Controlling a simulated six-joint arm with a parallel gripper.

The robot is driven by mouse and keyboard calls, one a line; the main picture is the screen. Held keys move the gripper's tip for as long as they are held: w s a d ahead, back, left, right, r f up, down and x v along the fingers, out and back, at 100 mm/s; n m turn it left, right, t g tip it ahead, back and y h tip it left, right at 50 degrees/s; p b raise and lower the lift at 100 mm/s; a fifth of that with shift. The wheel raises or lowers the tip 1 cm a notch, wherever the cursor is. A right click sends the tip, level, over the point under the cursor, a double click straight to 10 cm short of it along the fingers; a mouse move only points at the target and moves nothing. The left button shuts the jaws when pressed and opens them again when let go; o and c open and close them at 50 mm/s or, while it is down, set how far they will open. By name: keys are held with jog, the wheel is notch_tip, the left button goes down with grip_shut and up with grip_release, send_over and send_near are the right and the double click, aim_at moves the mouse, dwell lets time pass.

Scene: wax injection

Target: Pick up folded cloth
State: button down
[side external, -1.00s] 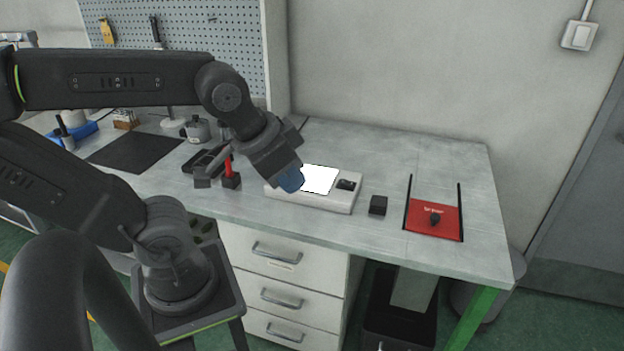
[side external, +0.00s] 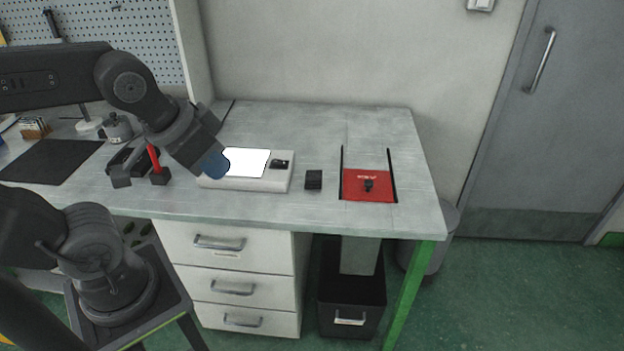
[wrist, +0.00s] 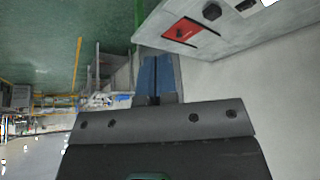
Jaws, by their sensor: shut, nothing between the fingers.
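I cannot make out a folded cloth for certain. A bright, flat white square (side external: 247,162) lies on a low pale box (side external: 250,184) with a small dark panel; I cannot tell whether it is cloth. My gripper (side external: 215,165) has blue fingers and is just in front of or above the box's left end in the side view; contact cannot be told. In the wrist view its blue fingers (wrist: 157,75) lie side by side, shut with nothing between them.
A black block (side external: 313,179) and a red plate (side external: 367,185) with dark side rails are right of the box. A red upright piece on a dark block (side external: 160,176) stands left of my gripper. The table (side external: 330,125) is clear behind the block and plate.

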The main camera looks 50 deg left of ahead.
jog(key=c, duration=1.9)
grip_release()
jog(key=o, duration=1.6)
jog(key=n+g+y, duration=0.3)
jog(key=n, duration=0.7)
send_over(313, 176)
jog(key=s+d, duration=0.1)
jog(key=d, duration=0.1)
jog(key=f, duration=2.3)
jog(key=shift+s+a, duration=0.15)
jog(key=shift+a, duration=0.1)
jog(key=shift+x, duration=3.1)
